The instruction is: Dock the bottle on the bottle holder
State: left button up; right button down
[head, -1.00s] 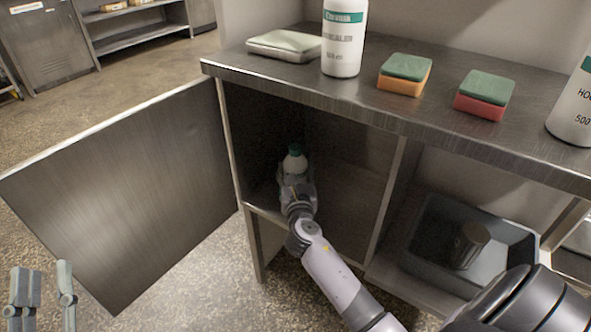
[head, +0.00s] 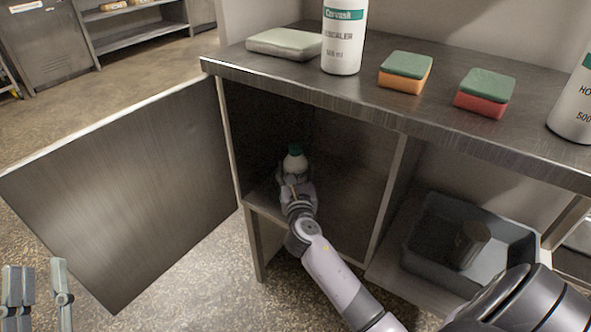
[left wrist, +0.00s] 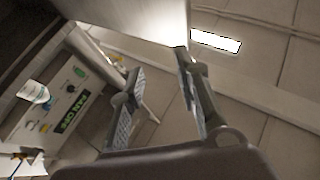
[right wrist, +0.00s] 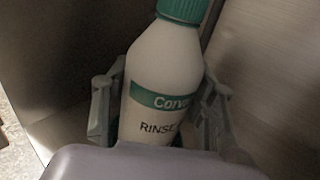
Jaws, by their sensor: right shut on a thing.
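The bottle is white with a green cap (head: 294,149) and stands inside the open left compartment of the cabinet. In the right wrist view the bottle (right wrist: 160,90) is close up and leans slightly, with a green label band and the word RINSE. My right gripper (head: 295,184) reaches into the compartment and is shut on the bottle, one finger on each side of its body. The bottle's base is hidden behind the gripper. My left gripper (head: 40,270) is open and empty at the lower left; its spread fingers also show in the left wrist view (left wrist: 155,80). I cannot make out the bottle holder.
The cabinet door (head: 125,195) stands wide open to the left. The counter top (head: 350,92) carries a grey-green pad (head: 284,44), a descaler bottle (head: 343,45), two sponges (head: 405,73) (head: 485,93) and another white bottle (head: 575,110). A grey tub (head: 425,268) holds a dark container (head: 468,245).

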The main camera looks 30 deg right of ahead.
pick_arm(q)
jog(key=shift+s+r+t, duration=0.3)
jog(key=shift+r+t, duration=0.05)
jog(key=shift+r, duration=0.15)
jog(key=shift+s+r+t, duration=0.25)
jog(key=shift+r+t, duration=0.1)
jog(key=shift+r, duration=0.1)
pick_arm(e)
jog(key=shift+f, duration=0.2)
jog(key=shift+b, duration=0.3)
jog(key=c, duration=0.9)
grip_release()
jog(key=shift+c, duration=0.2)
pick_arm(q)
jog(key=shift+s+r, duration=0.15)
jog(key=shift+r, duration=0.05)
pick_arm(e)
jog(key=shift+f, duration=0.1)
